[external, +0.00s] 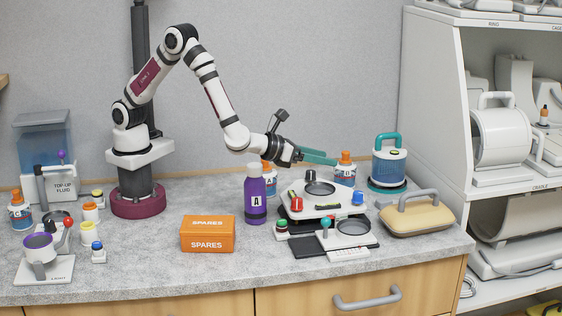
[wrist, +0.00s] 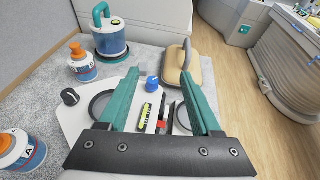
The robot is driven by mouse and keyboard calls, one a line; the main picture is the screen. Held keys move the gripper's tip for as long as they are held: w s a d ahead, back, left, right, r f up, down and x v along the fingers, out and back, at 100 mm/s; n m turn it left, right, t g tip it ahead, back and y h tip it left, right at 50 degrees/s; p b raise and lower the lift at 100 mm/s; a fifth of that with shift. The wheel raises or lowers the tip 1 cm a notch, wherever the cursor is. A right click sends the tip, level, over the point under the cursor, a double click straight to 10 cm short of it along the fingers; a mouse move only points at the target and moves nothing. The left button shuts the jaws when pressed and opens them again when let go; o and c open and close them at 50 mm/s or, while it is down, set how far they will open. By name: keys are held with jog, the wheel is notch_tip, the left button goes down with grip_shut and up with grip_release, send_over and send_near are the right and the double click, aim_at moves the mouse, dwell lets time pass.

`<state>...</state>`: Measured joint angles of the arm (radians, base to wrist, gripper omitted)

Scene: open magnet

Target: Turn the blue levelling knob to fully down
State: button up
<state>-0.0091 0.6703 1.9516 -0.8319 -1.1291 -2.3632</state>
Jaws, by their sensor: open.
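The blue levelling knob (external: 357,198) is at the right edge of a white levelling plate (external: 308,212). In the wrist view the blue knob (wrist: 152,83) shows between and just beyond my fingertips, on the white plate (wrist: 72,118). A pale pointer-like mark shows on the knob, but its setting is too small to read. My gripper (external: 333,160) is open with teal fingers, above the plate and apart from the knob. The open fingers also show in the wrist view (wrist: 160,76), with nothing between the tips. A yellow-green level vial (wrist: 144,115) lies between them.
Near the knob stand a blue canister with a teal handle (external: 388,165), an orange-capped bottle (external: 345,168) and a yellow handled block (external: 412,216). A purple bottle A (external: 256,197) stands left of the plate. An orange SPARES box (external: 208,235) is farther left.

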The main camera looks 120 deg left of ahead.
jog(key=d+f+n+g, duration=0.1)
jog(key=d, duration=0.2)
send_near(358, 193)
jog(key=x, duration=1)
jog(key=shift+a+f, duration=0.1)
grip_shut()
